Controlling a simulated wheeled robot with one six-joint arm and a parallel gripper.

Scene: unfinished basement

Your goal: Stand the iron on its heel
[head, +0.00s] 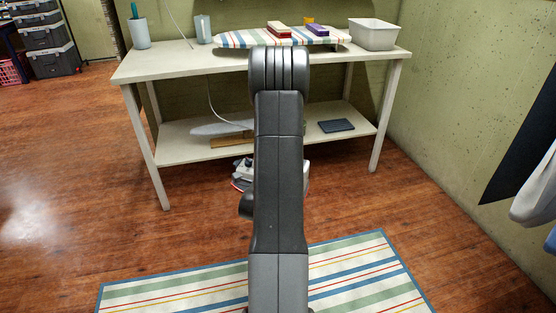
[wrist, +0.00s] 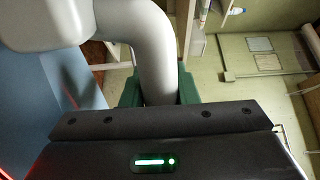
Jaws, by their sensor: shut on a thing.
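In the wrist view, the iron (wrist: 151,52) shows as a pale grey curved handle joined to a rounded body at the upper left. My gripper (wrist: 158,92) is shut on this handle, with a green finger on each side of it. In the head view my arm stands in front of the gripper and hides most of it. Small white, grey and red parts show low on both sides of the arm, in front of the workbench. I cannot tell from them how the iron is tilted or whether it touches anything.
A cream workbench (head: 180,65) stands ahead. A striped rug (head: 355,268) lies nearer.

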